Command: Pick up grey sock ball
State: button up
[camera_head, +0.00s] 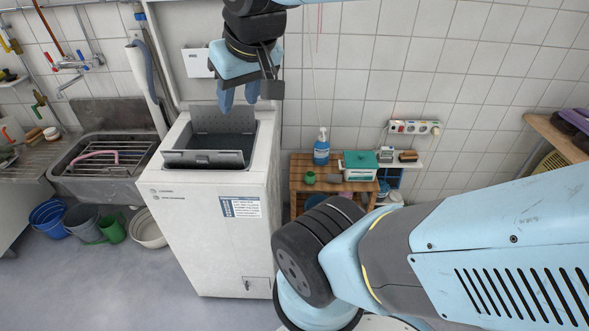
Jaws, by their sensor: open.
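My gripper (239,97) hangs at the top, pointing down, with its blue fingers apart and nothing seen between them. In the picture it lies over the open top of the white washing machine (212,205). A small grey lump (333,178) lies on the wooden table (299,163) to the right of the machine. It may be the grey sock ball, but it is too small to be sure. It lies right of a small green item (310,177) and well below and right of my gripper. My own arm hides part of the table's lower area.
The machine's lid (204,159) is tilted up. A steel sink (105,160) and several buckets are at left. A power strip (414,127) is on the tiled wall.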

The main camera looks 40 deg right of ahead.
aim_at(331, 178)
jog(key=z, duration=0.6)
jog(key=i, duration=0.1)
jog(key=u, duration=1.9)
jog(key=k, duration=1.95)
jog(key=z, duration=1.95)
jog(key=i, duration=0.9)
jog(key=z, duration=0.05)
